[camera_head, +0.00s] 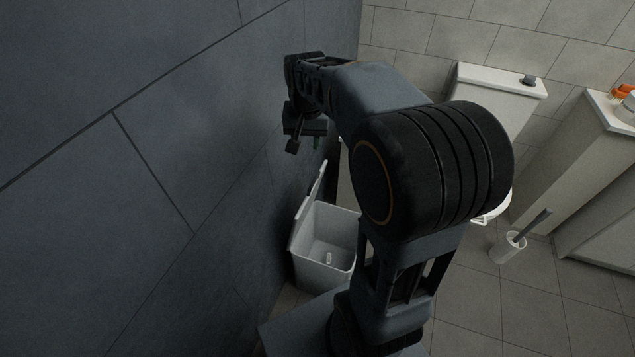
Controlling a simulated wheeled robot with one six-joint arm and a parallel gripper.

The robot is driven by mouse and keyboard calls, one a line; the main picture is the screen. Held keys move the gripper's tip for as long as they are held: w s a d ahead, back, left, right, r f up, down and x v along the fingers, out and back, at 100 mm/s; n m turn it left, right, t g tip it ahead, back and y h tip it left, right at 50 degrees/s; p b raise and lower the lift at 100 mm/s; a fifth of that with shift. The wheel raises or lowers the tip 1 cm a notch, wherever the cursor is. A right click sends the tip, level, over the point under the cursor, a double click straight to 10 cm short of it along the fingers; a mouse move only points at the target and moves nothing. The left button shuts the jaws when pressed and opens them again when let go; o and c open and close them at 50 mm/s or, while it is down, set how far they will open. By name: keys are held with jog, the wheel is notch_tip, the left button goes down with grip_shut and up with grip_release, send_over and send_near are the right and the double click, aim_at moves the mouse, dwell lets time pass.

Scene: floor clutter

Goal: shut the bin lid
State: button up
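A white bin (323,265) stands on the floor beside the dark wall, partly hidden by my arm. Its lid (307,207) is open and stands nearly upright along the bin's left side, leaning toward the wall. My gripper (304,143) is above and behind the open lid, close to the dark wall, and points down. It appears apart from the lid. Its fingers are small and dark here, so I cannot tell how far they are open.
The dark tiled wall (150,200) rises close on the left. A white toilet (497,95) stands at the back, partly behind my arm. A toilet brush in its holder (508,246) stands on the floor to the right. A pale cabinet (590,165) is farther right. Tiled floor (500,310) lies clear at front right.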

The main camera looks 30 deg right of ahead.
aim_at(316, 176)
jog(key=w+d+f+m+g+b, duration=0.1)
jog(key=w+d+f+m+b, duration=0.3)
jog(key=w+d+f, duration=0.35)
jog(key=f, duration=0.5)
jog(key=f+b, duration=0.1)
jog(key=f, duration=0.4)
jog(key=a+f+b, duration=0.1)
jog(key=f, duration=0.4)
jog(key=shift+w, duration=0.2)
jog(key=shift+c, duration=0.2)
grip_shut()
